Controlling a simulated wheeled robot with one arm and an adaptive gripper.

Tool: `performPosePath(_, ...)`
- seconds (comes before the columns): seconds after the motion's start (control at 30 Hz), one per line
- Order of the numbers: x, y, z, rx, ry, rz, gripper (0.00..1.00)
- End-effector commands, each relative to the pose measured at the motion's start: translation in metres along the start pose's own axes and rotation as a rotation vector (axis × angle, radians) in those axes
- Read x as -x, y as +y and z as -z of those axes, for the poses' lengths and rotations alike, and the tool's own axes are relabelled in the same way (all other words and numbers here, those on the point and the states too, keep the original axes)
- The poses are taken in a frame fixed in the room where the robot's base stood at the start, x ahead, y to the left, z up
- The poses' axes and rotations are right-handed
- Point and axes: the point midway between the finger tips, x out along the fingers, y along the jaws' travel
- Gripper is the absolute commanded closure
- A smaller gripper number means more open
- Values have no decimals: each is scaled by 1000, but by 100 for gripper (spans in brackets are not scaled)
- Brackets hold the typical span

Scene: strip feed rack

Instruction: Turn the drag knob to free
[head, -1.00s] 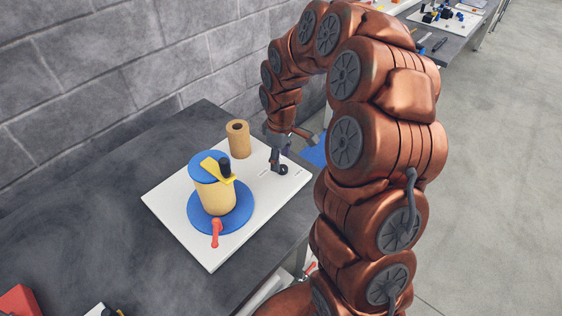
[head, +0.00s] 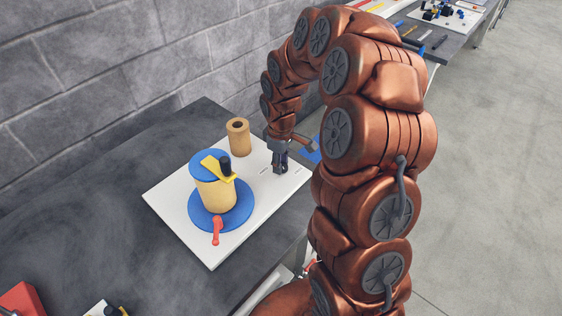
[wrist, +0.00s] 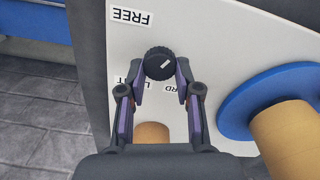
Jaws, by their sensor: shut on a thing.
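The drag knob (wrist: 159,62) is a round black knob with a ribbed edge and a short white pointer mark. In the wrist view its mark points to the upper right, not at the FREE label (wrist: 132,16), which is upside down at the upper left. Two other labels lie below the knob, partly hidden by the fingers. My gripper (wrist: 160,77) is shut on the knob, one finger on each side. In the head view my gripper (head: 279,170) stands over the right part of the white board (head: 165,200) and hides most of the knob.
A tan spool on a blue disc (head: 236,215), with a yellow arm (head: 211,166) and black knob on top, stands left of my gripper. A tan roll (head: 238,139) stands behind. A red lever (head: 216,228) is at the front.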

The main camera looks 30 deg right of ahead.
Motion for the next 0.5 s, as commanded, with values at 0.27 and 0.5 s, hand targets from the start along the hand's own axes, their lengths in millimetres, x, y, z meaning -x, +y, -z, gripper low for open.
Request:
performPosePath(0.27,0,0,0,-1,0,-1,100)
performPosePath(0.5,-2,1,0,-42,1,-3,100)
